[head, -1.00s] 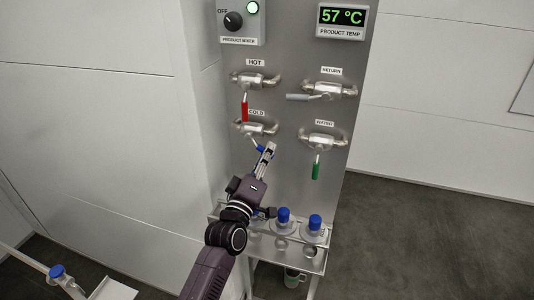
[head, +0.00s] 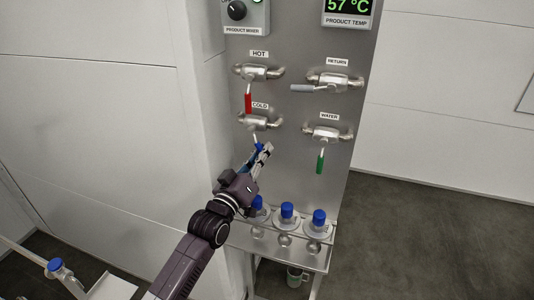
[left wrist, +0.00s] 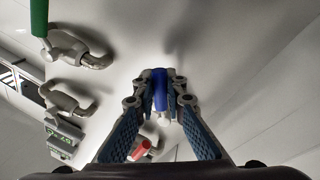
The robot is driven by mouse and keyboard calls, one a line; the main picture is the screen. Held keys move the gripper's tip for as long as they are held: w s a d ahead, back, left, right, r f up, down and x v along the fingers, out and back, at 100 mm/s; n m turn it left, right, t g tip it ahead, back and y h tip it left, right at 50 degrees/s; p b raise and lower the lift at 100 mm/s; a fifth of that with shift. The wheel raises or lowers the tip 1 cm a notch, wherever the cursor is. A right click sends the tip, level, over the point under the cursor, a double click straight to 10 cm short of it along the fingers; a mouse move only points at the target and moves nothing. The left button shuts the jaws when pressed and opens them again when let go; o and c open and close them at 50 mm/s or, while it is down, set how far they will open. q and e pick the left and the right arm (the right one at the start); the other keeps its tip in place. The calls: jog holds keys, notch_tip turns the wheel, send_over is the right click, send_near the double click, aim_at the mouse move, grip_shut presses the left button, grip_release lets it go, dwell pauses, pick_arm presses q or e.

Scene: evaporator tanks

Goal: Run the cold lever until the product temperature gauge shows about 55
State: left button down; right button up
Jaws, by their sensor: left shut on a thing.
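The cold valve (head: 260,122) sits on the grey panel under the COLD label. Its blue lever (head: 259,147) hangs nearly straight down. My left gripper (head: 264,151) is at the lever, partly covering it. In the left wrist view the blue lever (left wrist: 160,90) stands between the two fingertips, which are shut on it. The product temperature gauge (head: 347,8) shows 57 °C in green digits, its top cut off by the picture edge. My right gripper is in neither current view.
The red hot lever (head: 248,102) hangs just above the cold valve. The grey return lever (head: 302,88) points left; the green water lever (head: 320,163) hangs down. Blue-capped bottles (head: 287,212) stand on a shelf below. The product mixer knob (head: 237,10) is at upper left.

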pick_arm(q)
jog(key=shift+w+a+f+m+g+h, duration=0.1)
jog(key=shift+w+a+f+m+g, duration=0.15)
jog(key=shift+a+m, duration=0.65)
jog(key=shift+w+a+f+m+g+h, duration=0.1)
jog(key=shift+a+f+m+g, duration=0.15)
jog(key=shift+m, duration=1.25)
jog(key=shift+w+a+f+m+g+h, duration=0.1)
jog(key=shift+w+a+m+g, duration=0.1)
jog(key=shift+a+m, duration=0.75)
jog(key=shift+d+m, duration=0.25)
jog(key=shift+d, duration=0.05)
jog(key=c, duration=2)
grip_release()
jog(key=shift+o, duration=0.2)
jog(key=v, duration=1.2)
